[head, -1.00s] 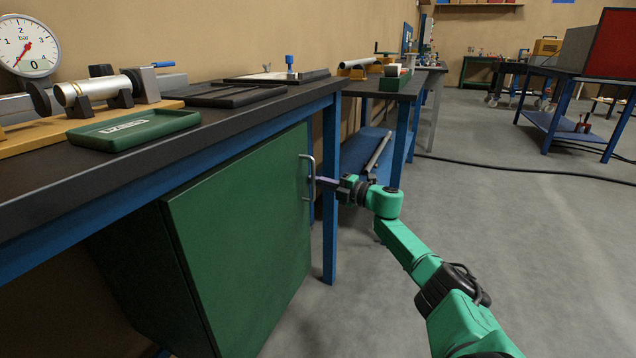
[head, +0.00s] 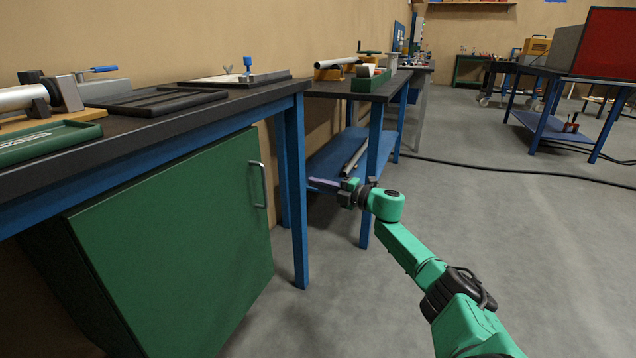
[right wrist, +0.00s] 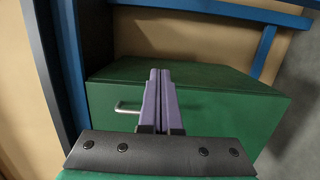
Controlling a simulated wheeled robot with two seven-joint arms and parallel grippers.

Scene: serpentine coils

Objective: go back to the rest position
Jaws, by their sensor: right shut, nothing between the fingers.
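My right gripper (head: 312,183) is shut and empty in the head view, out in front of the blue table leg. It is apart from the green cabinet door (head: 175,240) and to the right of its silver handle (head: 258,185). In the right wrist view, the shut purple fingers (right wrist: 160,85) point toward the green cabinet (right wrist: 225,110). Part of the silver handle (right wrist: 126,108) shows left of the fingers. My left gripper is not in view.
The dark workbench (head: 150,118) with blue legs runs along the left, bearing a green tray (head: 40,143). A second bench with a blue lower shelf (head: 335,165) stands beyond. A black cable (head: 520,172) crosses the floor.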

